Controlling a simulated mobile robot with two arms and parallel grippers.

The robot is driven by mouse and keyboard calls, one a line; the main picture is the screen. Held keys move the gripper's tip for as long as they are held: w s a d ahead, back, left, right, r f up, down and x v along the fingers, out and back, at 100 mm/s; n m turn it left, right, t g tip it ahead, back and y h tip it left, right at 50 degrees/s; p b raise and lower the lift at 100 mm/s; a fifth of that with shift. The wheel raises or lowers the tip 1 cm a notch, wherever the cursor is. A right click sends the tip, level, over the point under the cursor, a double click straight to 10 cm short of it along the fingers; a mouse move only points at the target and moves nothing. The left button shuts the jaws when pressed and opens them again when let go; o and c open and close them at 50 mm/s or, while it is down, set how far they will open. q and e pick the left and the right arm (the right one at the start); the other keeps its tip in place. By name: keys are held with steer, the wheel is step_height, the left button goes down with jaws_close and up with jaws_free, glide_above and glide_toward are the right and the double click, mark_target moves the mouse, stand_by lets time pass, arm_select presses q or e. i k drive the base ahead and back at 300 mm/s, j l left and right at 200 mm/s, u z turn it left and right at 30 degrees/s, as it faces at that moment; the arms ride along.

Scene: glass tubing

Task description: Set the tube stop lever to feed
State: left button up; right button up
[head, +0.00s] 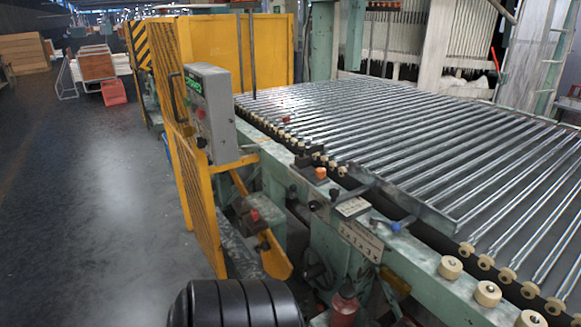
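A short lever with a blue knob (396,227) sits on the green machine frame at the near side of the tube bed, next to a white lettered plate (360,240). Which setting it stands at cannot be told, as the lettering is too small to read. A second lettered plate (353,207) lies just behind it. An orange knob (321,172) stands farther back on the same frame. Which of these controls is the tube stop lever is not certain from this view. Neither of my grippers is in view.
Rows of glass tubes (400,120) lie on the bed, with several pale rollers (487,293) along its near edge. A yellow mesh guard (200,190) and a grey control box (210,112) stand left of the frame. The floor (90,220) at left is clear.

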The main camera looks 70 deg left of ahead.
mark_target(293, 194)
steer(key=u, duration=2.35)
